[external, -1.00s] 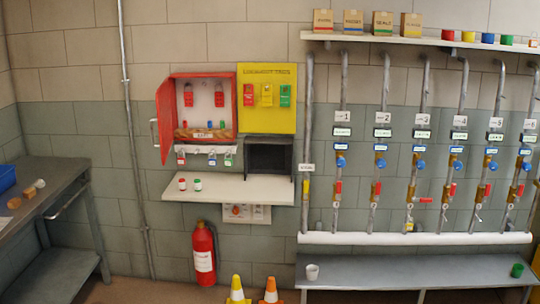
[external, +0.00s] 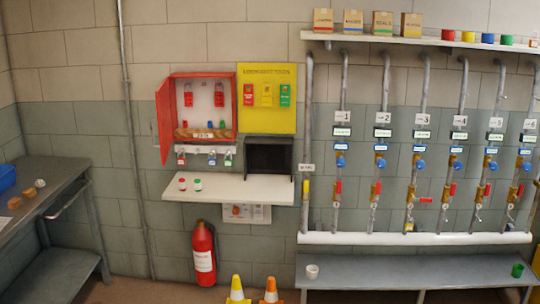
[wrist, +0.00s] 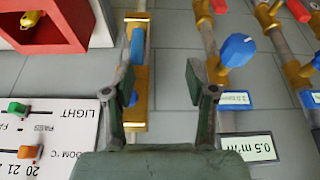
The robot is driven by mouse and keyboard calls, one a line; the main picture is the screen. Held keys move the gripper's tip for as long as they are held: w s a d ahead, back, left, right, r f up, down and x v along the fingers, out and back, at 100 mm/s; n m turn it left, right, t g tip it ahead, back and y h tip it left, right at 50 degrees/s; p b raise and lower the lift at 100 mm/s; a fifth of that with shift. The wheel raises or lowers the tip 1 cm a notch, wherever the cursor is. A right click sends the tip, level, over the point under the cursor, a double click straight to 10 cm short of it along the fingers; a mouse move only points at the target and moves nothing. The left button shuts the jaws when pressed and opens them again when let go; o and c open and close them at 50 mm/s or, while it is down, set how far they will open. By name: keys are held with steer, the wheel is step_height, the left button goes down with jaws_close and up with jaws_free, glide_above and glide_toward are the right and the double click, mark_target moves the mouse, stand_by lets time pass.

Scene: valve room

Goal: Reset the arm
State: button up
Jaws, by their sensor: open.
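My gripper (wrist: 163,82) shows in the wrist view, with its two dark green fingers spread apart and nothing held between them. A vertical brass-and-blue pipe fitting (wrist: 138,75) shows behind and beside the left finger. Whether the finger touches it I cannot tell. My arm and gripper do not show in the external view.
In the wrist view, a LIGHT panel (wrist: 60,130) with green and orange sliders is at lower left, a red box (wrist: 65,25) at upper left, and blue-handled valves (wrist: 237,50) at right. Externally, a fire extinguisher (external: 204,254) and cones (external: 237,289) stand below.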

steer(key=s+f+g, duration=0.2)
steer(key=s+f, duration=0.3)
steer(key=f, duration=0.5)
steer(key=s+f+g, duration=0.1)
steer(key=s+f, duration=0.5)
steer(key=f, duration=0.4)
steer(key=s+f+g, duration=0.2)
steer(key=s+f, duration=0.3)
steer(key=f, duration=0.5)
steer(key=s+f+g, duration=0.2)
steer(key=s+f, duration=0.4)
steer(key=s, duration=0.4)
steer(key=s+f+g+b, duration=0.1)
steer(key=s+f+g, duration=0.1)
steer(key=s+f, duration=0.4)
steer(key=s+f+g+b, duration=0.1)
steer(key=s+f, duration=0.5)
steer(key=s, duration=0.9)
steer(key=shift+a+f+g, duration=0.2)
steer(key=shift+a+g, duration=0.05)
steer(key=shift+g, duration=0.45)
